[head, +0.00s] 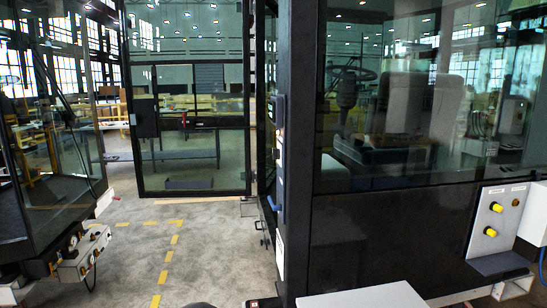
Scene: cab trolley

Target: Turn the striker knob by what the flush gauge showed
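Neither gripper shows in the head view. A white panel (498,222) at the right, on the near cab's side, carries two yellow knobs, an upper one (497,207) and a lower one (491,232). Their labels are too small to read, and I cannot tell whether either is the striker knob. A black-framed glass door (190,192) stands in the middle, with a dark lock box (147,118) on its left side. The dark cab post (296,150) has small pale and blue fittings along its left edge. I cannot make out a flush gauge.
The near cab (390,235), with glass and seats inside, fills the right. Another cab (45,205) stands at the left with a grey control box (84,256) low on it. A pale flat surface (365,297) is at the bottom. Grey floor (205,240) with yellow dashes lies open between.

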